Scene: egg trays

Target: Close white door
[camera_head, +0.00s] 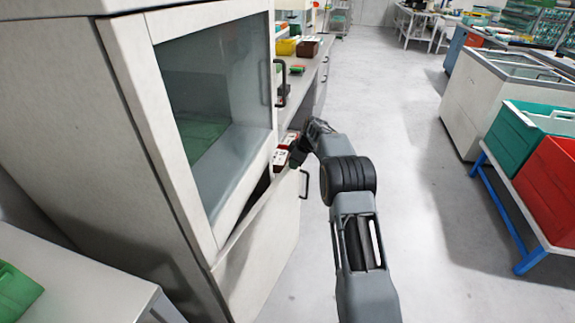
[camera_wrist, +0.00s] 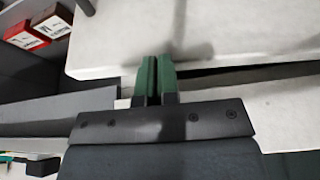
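The white door (camera_head: 262,248) is the lower panel of a tall white cabinet (camera_head: 150,100). It stands slightly ajar, with a dark wedge-shaped gap along its top edge. My gripper (camera_head: 295,158) is near the door's upper right corner; I cannot tell in this view whether it touches. In the wrist view, the green fingertips (camera_wrist: 154,78) lie side by side with only a thin dark line between them and nothing held. They overlap the edge of a white panel (camera_wrist: 190,30), with a dark gap to the right. Which panel is the door there is unclear.
Red-and-white boxes (camera_head: 286,150) sit behind the gripper and at the wrist view's upper left (camera_wrist: 40,30). A counter (camera_head: 305,75) with yellow and brown bins continues behind. Right, a blue-framed cart (camera_head: 527,262) holds green and red crates. The floor (camera_head: 400,110) between is clear.

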